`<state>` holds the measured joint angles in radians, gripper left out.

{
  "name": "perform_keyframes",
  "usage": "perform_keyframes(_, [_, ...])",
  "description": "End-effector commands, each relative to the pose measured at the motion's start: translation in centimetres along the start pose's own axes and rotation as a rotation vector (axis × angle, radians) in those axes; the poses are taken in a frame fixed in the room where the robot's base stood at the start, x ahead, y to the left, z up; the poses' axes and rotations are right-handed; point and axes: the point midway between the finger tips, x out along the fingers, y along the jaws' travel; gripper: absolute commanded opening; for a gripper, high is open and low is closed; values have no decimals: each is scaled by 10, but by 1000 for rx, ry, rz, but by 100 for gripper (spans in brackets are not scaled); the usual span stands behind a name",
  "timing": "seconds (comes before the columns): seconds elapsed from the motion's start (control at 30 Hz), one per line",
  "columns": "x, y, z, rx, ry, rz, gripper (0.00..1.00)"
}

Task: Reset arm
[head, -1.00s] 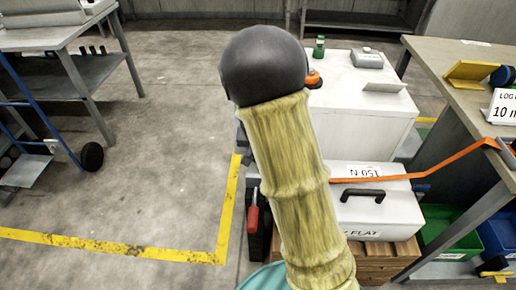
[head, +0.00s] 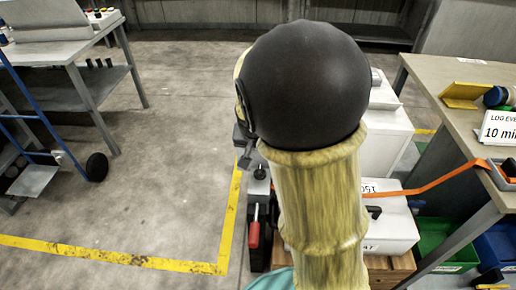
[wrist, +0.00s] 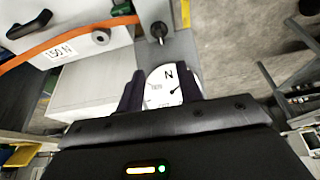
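My gripper (wrist: 162,82) shows in the wrist view with its two dark fingers spread apart. A white dial (wrist: 163,88) marked N, with a dark needle, shows between the fingers. I cannot tell whether the fingers touch it. A grey plate or column with a dark round knob (wrist: 159,30) lies beyond the fingertips. In the head view my raised arm, with its yellowish sleeve and dark rounded joint, fills the middle and hides most of the gripper and the dial.
A white case (head: 390,228) sits on a wooden pallet on the right. An orange strap (head: 440,180) runs from there to the workbench (head: 440,80). A red-handled tool (head: 254,232) stands beside my arm. A grey table (head: 75,48) and blue trolley stand left. The floor between is clear.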

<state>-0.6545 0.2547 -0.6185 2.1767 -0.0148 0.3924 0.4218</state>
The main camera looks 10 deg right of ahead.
Motion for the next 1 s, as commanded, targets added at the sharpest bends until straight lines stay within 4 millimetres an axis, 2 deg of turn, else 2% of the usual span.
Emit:
perform_keyframes(0.33, [1,0,0,-1,0,0,36])
perform_keyframes(0.47, [1,5,7,-9,-15,-6,36])
perform_keyframes(0.57, [1,13,20,-31,-41,-19,36])
perform_keyframes(0.8, [-5,38,68,-135,-111,-66,36])
perform_keyframes(1.0, [-13,51,99,-218,-140,-89,36])
